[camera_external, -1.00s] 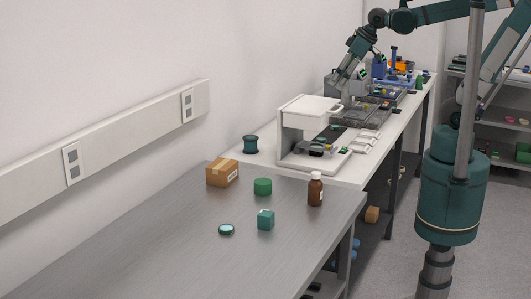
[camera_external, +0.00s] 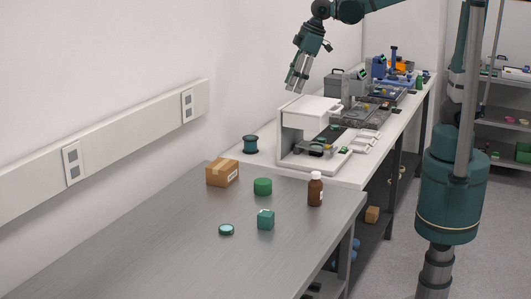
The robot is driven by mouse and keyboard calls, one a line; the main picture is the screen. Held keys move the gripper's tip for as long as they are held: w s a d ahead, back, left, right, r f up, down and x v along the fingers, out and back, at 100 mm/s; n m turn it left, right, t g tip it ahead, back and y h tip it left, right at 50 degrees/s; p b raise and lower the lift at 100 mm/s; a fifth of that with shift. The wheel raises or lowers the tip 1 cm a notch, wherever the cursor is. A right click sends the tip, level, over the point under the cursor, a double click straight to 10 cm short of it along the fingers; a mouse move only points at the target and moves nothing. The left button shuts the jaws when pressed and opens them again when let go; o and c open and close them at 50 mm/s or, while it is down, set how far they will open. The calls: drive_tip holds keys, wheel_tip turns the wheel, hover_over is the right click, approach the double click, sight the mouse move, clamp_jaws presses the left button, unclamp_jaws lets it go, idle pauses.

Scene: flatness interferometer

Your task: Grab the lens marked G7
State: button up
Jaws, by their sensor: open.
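My gripper (camera_external: 296,80) is open and empty, pointing down in the air above the left part of the white interferometer (camera_external: 307,109) on the white bench. I cannot read a G7 mark on anything at this size. Small round pieces lie in dark trays (camera_external: 368,112) behind the interferometer, but I cannot tell which one is the lens. A dark round piece (camera_external: 317,149) sits on the interferometer's base, under its overhanging top.
A teal spool (camera_external: 250,144) stands left of the interferometer.

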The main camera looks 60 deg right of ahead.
drive_tip(key=w+a+f+n+g, duration=0.1)
drive_tip(key=w+a+f, duration=0.1)
drive_tip(key=a, duration=0.5)
drive_tip(key=w+a+f+n, duration=0.1)
drive_tip(key=w+a+n, duration=0.15)
drive_tip(key=a, duration=0.45)
drive_tip(key=n+g+h+p, duration=0.1)
drive_tip(key=n+g+h, duration=0.15)
drive_tip(key=n, duration=0.45)
hover_over(226, 226)
drive_tip(key=shift+m+y, duration=0.25)
drive_tip(key=shift+y, duration=0.2)
drive_tip(key=f, duration=2.1)
drive_tip(key=shift+w+d+f, duration=0.15)
drive_tip(key=shift+d+f, duration=0.05)
drive_tip(key=shift+f, duration=0.2)
drive_tip(key=shift+s+a+f, duration=0.15)
drive_tip(key=shift+s+a, duration=0.05)
drive_tip(key=shift+f, duration=0.1)
drive_tip(key=shift+f, duration=1.2)
drive_tip(key=shift+f, duration=0.1)
